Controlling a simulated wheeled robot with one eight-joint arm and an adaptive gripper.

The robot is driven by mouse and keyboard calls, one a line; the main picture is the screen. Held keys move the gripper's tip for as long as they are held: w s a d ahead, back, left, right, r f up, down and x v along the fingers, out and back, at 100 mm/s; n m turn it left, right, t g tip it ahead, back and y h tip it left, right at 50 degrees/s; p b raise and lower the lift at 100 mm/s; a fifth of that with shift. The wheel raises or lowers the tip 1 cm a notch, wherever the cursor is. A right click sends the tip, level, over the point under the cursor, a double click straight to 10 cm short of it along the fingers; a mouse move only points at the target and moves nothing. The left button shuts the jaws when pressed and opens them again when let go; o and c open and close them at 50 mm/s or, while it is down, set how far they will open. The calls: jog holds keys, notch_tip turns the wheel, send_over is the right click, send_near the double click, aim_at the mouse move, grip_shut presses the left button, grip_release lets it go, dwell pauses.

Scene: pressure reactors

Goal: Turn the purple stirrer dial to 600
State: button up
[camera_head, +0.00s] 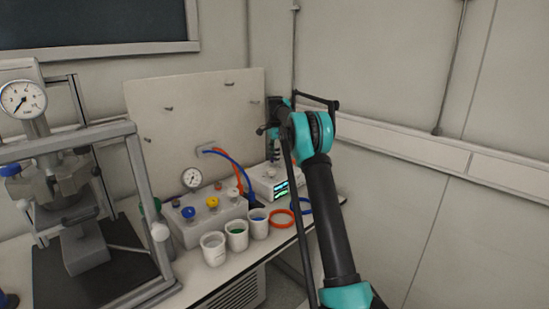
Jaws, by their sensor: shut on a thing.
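A white instrument box (262,188) with a small lit screen (281,188) stands at the far right of the bench. My arm reaches in from the lower right, and my gripper (273,157) points down at the top of this box. The gripper is small and dark in this view. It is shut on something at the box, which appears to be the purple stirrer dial. The dial's colour, pointer and scale cannot be made out. The screen shows green and light marks too small to read.
A grey block with blue (188,212) and yellow (212,202) knobs stands left of the box. Cups (213,248) line the bench front; orange (282,218) and blue rings lie near the right edge. A framed reactor with a gauge (22,99) fills the left.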

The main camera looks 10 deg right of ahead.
jog(key=shift+m, duration=0.5)
jog(key=o, duration=1.2)
jog(key=shift+c, duration=0.2)
notch_tip(320, 180, up, 12)
